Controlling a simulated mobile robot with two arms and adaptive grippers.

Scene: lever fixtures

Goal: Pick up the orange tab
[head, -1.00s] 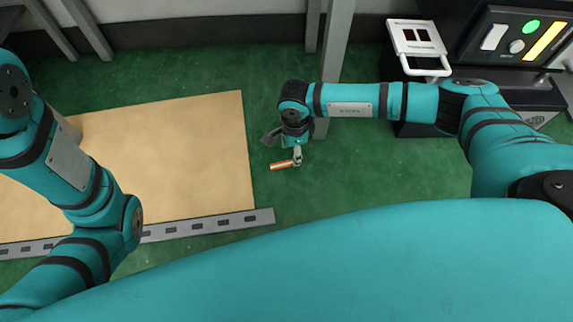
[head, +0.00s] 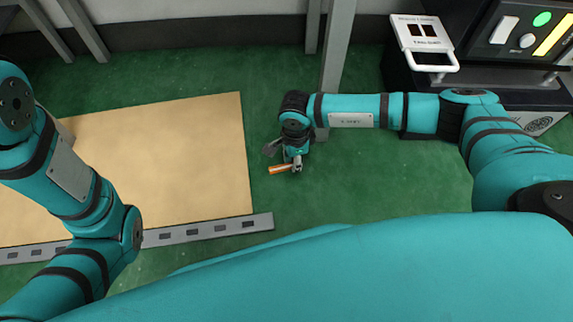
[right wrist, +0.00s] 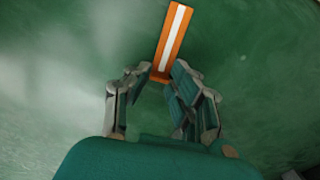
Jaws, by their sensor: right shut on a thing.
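The orange tab (head: 278,169) is a thin strip beside the right edge of the tan board in the head view. In the right wrist view the orange tab (right wrist: 176,38) has a white stripe down its middle and points away from the fingers. My right gripper (head: 293,166) points down over the green floor and is shut on the tab's near end. In the right wrist view the right gripper's fingertips (right wrist: 160,76) meet that end, which they partly hide. My left gripper is out of view; only the left arm shows.
A tan board (head: 170,160) lies at left, with a slotted grey strip (head: 205,231) along its front. A white-handled device (head: 421,36) and a black control panel (head: 520,38) stand at the upper right. Grey posts (head: 336,50) rise behind. Green floor (head: 400,185) is clear right of the gripper.

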